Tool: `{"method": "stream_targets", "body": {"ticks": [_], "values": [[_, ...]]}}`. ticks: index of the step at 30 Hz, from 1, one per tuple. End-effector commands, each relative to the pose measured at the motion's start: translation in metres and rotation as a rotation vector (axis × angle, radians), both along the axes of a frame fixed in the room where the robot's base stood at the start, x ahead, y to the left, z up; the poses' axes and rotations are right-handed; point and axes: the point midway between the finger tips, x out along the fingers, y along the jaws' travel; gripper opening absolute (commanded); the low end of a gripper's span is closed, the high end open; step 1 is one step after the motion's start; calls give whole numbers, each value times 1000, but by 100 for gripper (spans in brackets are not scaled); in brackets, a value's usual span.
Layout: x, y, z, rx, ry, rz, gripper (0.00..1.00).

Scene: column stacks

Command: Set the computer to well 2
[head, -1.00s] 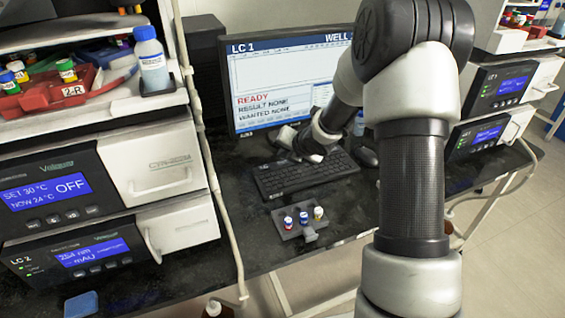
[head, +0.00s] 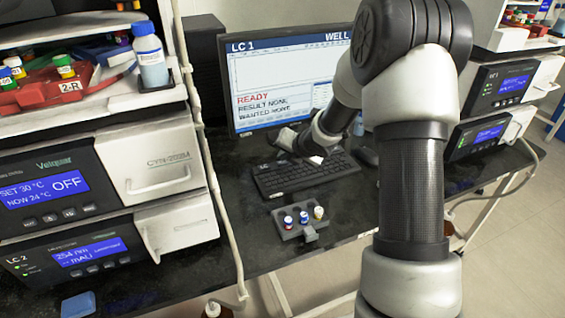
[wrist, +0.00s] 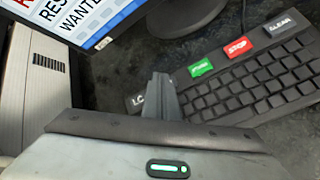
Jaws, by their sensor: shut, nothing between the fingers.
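The computer's monitor (head: 285,80) stands at the back of the dark bench. It reads "LC 1", "WELL", "READY", "RESULT NONE" and "WANTED NONE"; my arm hides whatever follows "WELL". The black keyboard (head: 300,176) lies in front of it. My arm covers part of the keyboard in the head view.
A small dark rack (head: 299,222) with capped vials sits in front of the keyboard. A mouse (head: 367,156) lies to its right. Instrument stacks stand at left (head: 155,165) and right (head: 500,85). A white tube (head: 215,190) runs down beside the left stack.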

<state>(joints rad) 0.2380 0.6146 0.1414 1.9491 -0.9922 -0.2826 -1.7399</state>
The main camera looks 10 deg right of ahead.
Motion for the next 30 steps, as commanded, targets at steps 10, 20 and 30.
{"method": "stream_targets", "body": {"ticks": [10, 20, 30], "values": [[0, 0, -5, 0, 0, 0, 0], [0, 0, -8, 0, 0, 0, 0], [0, 0, -6, 0, 1, 1, 0]]}}
